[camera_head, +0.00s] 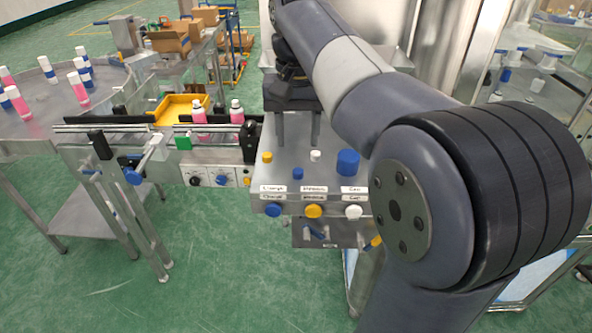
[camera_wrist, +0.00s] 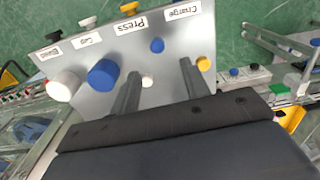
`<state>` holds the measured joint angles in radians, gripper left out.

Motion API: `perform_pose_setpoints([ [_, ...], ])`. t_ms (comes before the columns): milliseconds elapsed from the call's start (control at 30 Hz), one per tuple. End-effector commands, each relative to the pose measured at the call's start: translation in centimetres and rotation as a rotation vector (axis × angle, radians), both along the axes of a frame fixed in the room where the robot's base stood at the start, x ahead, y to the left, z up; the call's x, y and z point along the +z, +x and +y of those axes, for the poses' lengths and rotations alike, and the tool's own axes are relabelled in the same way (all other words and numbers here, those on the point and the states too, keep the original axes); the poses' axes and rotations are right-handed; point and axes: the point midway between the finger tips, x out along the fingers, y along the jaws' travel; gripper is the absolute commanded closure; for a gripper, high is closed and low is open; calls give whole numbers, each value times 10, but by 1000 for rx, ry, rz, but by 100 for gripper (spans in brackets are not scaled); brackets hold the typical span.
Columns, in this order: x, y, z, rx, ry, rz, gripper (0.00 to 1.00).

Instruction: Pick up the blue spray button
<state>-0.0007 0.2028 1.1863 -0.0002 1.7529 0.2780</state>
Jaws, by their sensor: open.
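The small blue spray button (camera_head: 298,174) stands on the metal bench top in the head view. In the wrist view the blue spray button (camera_wrist: 157,45) lies beyond my fingertips, roughly centred between them. My gripper (camera_head: 297,144) points down above the bench, with its two fingers apart and nothing held. The gripper (camera_wrist: 160,68) also shows in the wrist view. A small white button (camera_head: 315,156) and a small yellow button (camera_head: 267,157) stand near the blue one. In the wrist view the white button (camera_wrist: 148,81) appears between the fingers.
A larger blue cap (camera_head: 348,162) stands to the right on the bench; a large white cap (camera_wrist: 63,84) shows beside it in the wrist view. Labelled push buttons line the bench front. A conveyor with pink bottles (camera_head: 237,112) and a yellow tray (camera_head: 180,108) stand left.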

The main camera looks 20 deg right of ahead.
Motion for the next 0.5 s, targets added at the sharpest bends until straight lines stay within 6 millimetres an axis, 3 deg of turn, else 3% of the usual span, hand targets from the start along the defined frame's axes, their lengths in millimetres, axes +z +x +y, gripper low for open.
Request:
perform_pose_setpoints([
  [267, -21, -3, 1, 1, 1, 2, 56],
  [500, -52, -9, 2, 1, 0, 2, 56],
])
